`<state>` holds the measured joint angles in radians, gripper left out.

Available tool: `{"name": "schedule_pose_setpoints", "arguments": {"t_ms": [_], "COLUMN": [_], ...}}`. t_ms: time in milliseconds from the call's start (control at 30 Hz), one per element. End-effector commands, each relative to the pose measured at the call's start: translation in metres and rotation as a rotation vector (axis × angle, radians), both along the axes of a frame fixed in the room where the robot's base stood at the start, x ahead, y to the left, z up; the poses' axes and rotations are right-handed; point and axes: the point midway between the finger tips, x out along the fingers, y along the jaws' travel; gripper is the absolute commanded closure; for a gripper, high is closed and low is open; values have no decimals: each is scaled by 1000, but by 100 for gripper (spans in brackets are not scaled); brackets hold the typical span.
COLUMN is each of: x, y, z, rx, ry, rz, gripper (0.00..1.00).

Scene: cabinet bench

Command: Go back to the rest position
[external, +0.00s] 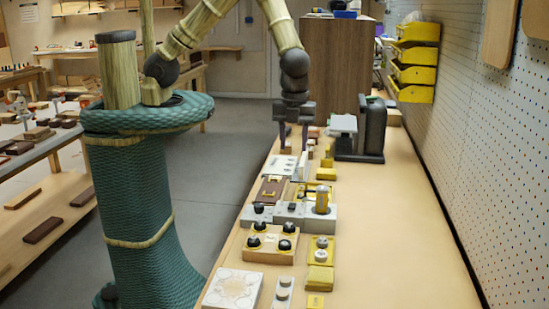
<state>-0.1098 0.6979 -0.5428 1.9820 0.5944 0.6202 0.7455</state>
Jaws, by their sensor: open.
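My gripper (293,137) hangs pointing down over the far part of the bench, at the end of my bent arm. Its two dark fingers are apart and nothing shows between them. It is above or just behind a white panel (281,166) on the bench; I cannot tell the exact height. The bench (390,240) runs away from the camera along the wall.
A row of small blocks and knobbed boxes (271,243) lines the bench's left side. A dark upright device (372,128) and a brown cabinet (338,60) stand farther back. Yellow bins (415,54) hang on the pegboard wall. The bench's right front is clear.

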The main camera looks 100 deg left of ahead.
Motion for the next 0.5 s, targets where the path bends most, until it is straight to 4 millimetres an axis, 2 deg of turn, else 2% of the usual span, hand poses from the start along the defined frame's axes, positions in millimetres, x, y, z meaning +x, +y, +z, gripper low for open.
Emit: {"name": "schedule_pose_setpoints", "arguments": {"t_ms": [367,500], "x": [0,-8], "y": [1,11], "z": [0,10], "rx": [1,13], "ry": [-1,-7], "rz": [6,89], "gripper": [58,58]}}
